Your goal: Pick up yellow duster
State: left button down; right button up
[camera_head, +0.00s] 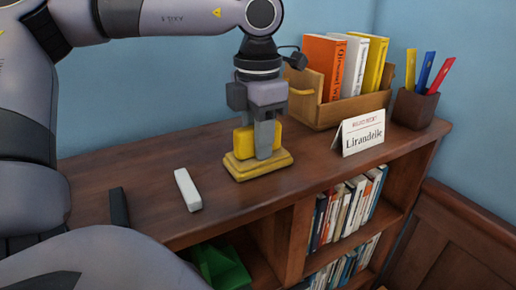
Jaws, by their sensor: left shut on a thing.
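The yellow duster (258,167) has a flat yellow base and a yellow block-like grip standing up from it. It is on the brown wooden top of the bookcase, near the middle of the head view. My left gripper (264,142) comes down on it from above and is shut on its upright grip. The fingers cover part of the grip. The base looks level and at or very close to the wood; I cannot tell whether it touches. My right gripper is not in view.
A white block (187,190) and a black bar (119,207) lie to the left. A wooden book box (322,108), a name card (361,132) and a pen cup (414,107) stand to the right. Books (345,207) fill shelves below; a green object (222,267) is lower left.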

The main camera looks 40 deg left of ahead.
pick_arm(q)
jog(key=shift+r, duration=0.1)
notch_tip(320, 180, up, 20)
dwell(0.6)
jog(key=c, duration=1.6)
grip_release()
jog(key=shift+c, duration=0.8)
